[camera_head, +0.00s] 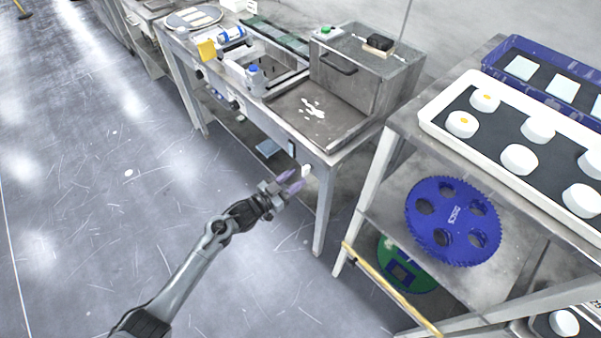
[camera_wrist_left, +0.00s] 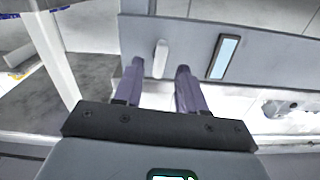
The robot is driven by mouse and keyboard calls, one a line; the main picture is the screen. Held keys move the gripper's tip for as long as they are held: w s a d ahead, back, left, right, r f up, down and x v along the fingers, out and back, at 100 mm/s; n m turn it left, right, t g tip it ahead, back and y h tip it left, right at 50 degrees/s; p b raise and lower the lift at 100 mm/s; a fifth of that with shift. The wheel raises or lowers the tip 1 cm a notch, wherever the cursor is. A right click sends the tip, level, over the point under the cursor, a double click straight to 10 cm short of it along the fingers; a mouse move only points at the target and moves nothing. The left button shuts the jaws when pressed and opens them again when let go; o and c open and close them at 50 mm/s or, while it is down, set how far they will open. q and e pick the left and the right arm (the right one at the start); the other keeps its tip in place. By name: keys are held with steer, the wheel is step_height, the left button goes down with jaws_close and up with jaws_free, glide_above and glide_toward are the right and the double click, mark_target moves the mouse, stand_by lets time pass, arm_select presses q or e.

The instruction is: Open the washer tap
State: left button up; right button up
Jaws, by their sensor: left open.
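A small white upright lever (camera_head: 306,171), which looks like the washer tap, is on the front panel of the grey bench (camera_head: 348,146), near its right corner. In the left wrist view the white lever (camera_wrist_left: 160,52) stands upright on the grey panel (camera_wrist_left: 275,48), framed between my fingers. My left gripper (camera_head: 291,182) has purple fingers pointing at the panel. The wrist view shows its fingers (camera_wrist_left: 160,70) spread and empty, one on either side of the lever in the picture. I cannot tell how far the tips are from it. My right gripper is not in view.
A small display (camera_wrist_left: 224,57) is right of the lever. A metal box (camera_head: 365,75) stands on the bench. At right, a rack holds a white tray (camera_head: 430,116) of white discs, with a blue toothed disc (camera_head: 452,190) below. The floor (camera_head: 120,200) at left is clear.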

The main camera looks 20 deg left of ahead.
arm_select(q)
steer(key=p+v, duration=0.1)
steer(key=v, duration=0.6)
steer(key=shift+s, duration=0.1)
